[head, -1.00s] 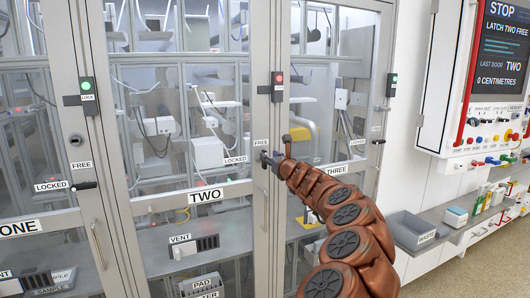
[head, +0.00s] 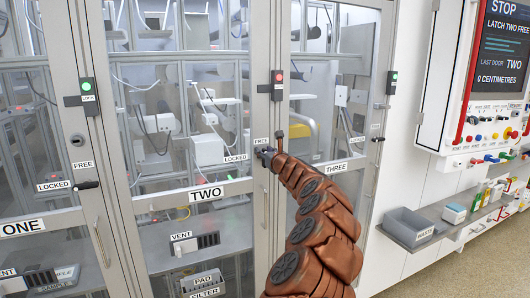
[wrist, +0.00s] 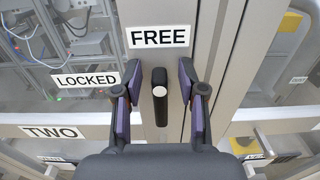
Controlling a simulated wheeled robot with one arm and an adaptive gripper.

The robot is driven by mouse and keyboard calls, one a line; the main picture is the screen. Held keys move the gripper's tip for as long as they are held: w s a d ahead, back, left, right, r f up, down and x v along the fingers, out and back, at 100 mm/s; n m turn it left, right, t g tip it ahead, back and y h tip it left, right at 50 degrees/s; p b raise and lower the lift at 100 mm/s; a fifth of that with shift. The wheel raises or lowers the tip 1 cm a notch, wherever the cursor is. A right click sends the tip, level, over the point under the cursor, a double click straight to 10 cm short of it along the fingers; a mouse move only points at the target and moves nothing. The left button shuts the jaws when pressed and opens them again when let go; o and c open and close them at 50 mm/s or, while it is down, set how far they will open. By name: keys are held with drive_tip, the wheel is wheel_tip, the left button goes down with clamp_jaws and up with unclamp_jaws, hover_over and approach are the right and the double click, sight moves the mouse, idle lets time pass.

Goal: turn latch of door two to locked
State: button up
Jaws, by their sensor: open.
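The latch of door two is a black handle (wrist: 160,98) in the wrist view, standing upright below the FREE label (wrist: 158,37). The LOCKED label (wrist: 86,79) is to its left. My gripper (wrist: 160,76) is open, with one purple-padded finger on each side of the handle and a visible gap to both. In the head view my gripper (head: 265,155) is at the right frame of door two, just under its FREE label (head: 261,141), and mostly hides the latch. The TWO label (head: 206,194) is on the door's crossbar.
A red light (head: 278,77) shows above door two's latch. The wall screen (head: 502,50) reads LATCH TWO FREE. Door one's black latch handle (head: 86,185) lies level beside its LOCKED label. A vertical door pull (head: 265,208) is below my gripper. A waste bin (head: 409,226) stands at the right.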

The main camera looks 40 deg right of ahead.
sight(254, 157)
drive_tip(key=shift+c, duration=0.4)
clamp_jaws()
drive_tip(key=shift+f+b, duration=0.1)
drive_tip(key=shift+b, duration=0.2)
drive_tip(key=n+b, duration=0.4)
drive_tip(key=a+f+n+b, duration=0.1)
drive_tip(key=n+b, duration=0.3)
drive_tip(key=a+f+n+b, duration=0.1)
drive_tip(key=n+b, duration=0.3)
drive_tip(key=b, duration=0.1)
drive_tip(key=shift+w+a+n, duration=0.2)
drive_tip(key=shift+w+n, duration=0.2)
drive_tip(key=n+b, duration=0.3)
drive_tip(key=shift+a+f, duration=0.1)
drive_tip(key=shift+f, duration=0.2)
drive_tip(key=shift+n+b, duration=0.9)
drive_tip(key=shift+b, duration=0.05)
drive_tip(key=shift+n, duration=0.3)
